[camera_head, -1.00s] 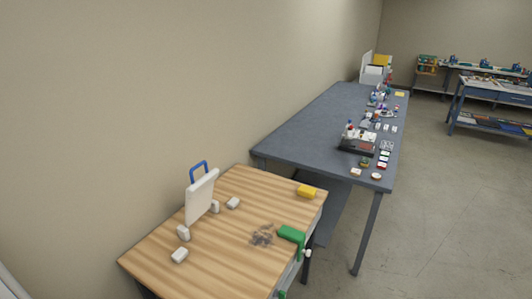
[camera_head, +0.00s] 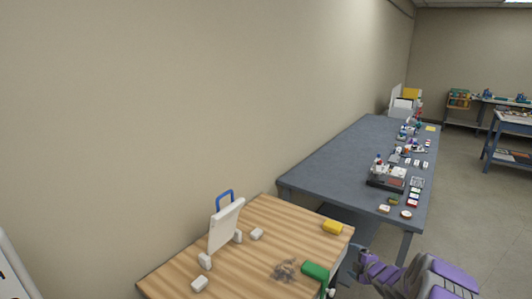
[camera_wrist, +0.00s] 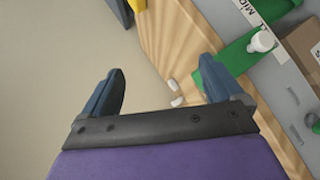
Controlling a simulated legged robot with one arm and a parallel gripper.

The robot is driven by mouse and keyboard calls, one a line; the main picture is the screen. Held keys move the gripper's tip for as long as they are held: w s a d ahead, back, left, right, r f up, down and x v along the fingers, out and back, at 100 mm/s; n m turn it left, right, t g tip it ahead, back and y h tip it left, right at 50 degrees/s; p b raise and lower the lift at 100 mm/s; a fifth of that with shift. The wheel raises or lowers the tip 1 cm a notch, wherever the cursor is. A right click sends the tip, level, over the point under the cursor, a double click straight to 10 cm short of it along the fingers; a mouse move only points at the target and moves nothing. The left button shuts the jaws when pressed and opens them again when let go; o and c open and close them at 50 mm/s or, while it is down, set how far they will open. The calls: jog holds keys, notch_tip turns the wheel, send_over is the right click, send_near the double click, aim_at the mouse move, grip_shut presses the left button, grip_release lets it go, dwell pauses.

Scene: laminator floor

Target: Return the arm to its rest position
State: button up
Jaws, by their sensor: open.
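My gripper (camera_wrist: 162,86) is open in the wrist view, its two blue-grey fingers spread with nothing held between them. In the head view my purple and grey arm (camera_head: 440,280) enters at the bottom right. My gripper (camera_head: 352,266) is at the arm's left end, close to the right edge of the wooden table (camera_head: 180,268). In the wrist view the table edge (camera_wrist: 172,45) and floor lie beyond the fingers, and a green object (camera_wrist: 236,58) is by the right finger.
The wooden table bears a white panel with a blue handle (camera_head: 226,226), small white blocks (camera_head: 257,234), a yellow block (camera_head: 333,227) and a green object (camera_head: 315,271). A long grey table (camera_head: 335,165) with several small items stands behind. Open floor (camera_head: 462,200) lies to the right.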

jog(key=s+a+r+m+g+h, duration=0.25)
jog(key=s+r+m, duration=0.25)
jog(key=s+r, duration=0.3)
jog(key=s+a+r+m+g+h, duration=0.25)
jog(key=s+a+r+m, duration=0.2)
jog(key=s+r, duration=0.35)
jog(key=s+a+r+m+g, duration=0.1)
jog(key=s+a+m+g, duration=0.2)
jog(key=s, duration=1)
jog(key=s+a+r+m+g+y, duration=0.1)
jog(key=s+a, duration=0.4)
jog(key=s, duration=0.9)
jog(key=s+a+r+m+g+y, duration=0.1)
jog(key=s+a+m+g, duration=0.3)
jog(key=s, duration=1)
jog(key=shift+r+m+g, duration=0.35)
jog(key=shift+r+g, duration=0.15)
jog(key=shift+r, duration=0.35)
